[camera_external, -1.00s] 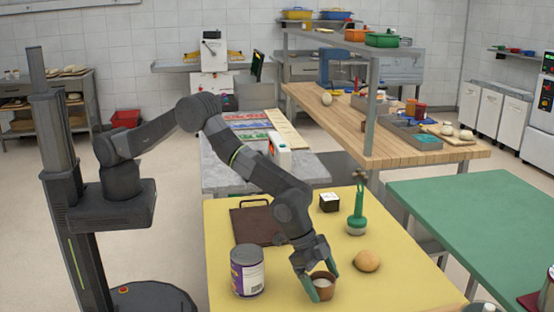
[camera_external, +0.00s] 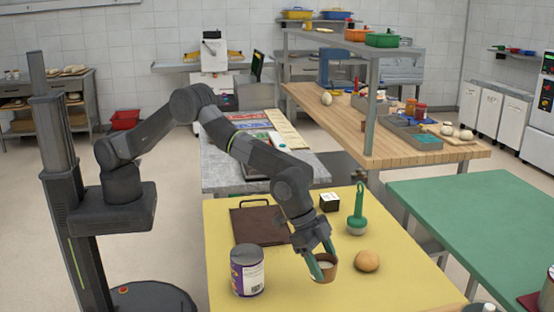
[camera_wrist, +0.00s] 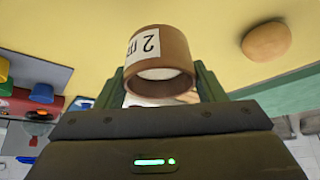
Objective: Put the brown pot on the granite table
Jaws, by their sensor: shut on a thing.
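The brown pot (camera_external: 327,272) is a small cup-shaped pot with pale contents. In the wrist view the brown pot (camera_wrist: 160,75) shows a white label with "2" and more writing on its side. My gripper (camera_external: 322,264) is shut on the pot, with one green finger on each side of it. The pot is over the yellow table (camera_external: 385,295), apparently a little above it. The granite table (camera_external: 225,172), with a grey speckled top, stands behind the yellow table, to the left of the wooden one.
On the yellow table are a purple-and-white can (camera_external: 247,271), a brown board (camera_external: 260,225), a round bun (camera_external: 367,261), a green-handled tool (camera_external: 357,212) and a small black-and-white box (camera_external: 329,202). Trays and a pale board (camera_external: 285,128) occupy the granite table's far part; its near left is clear.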

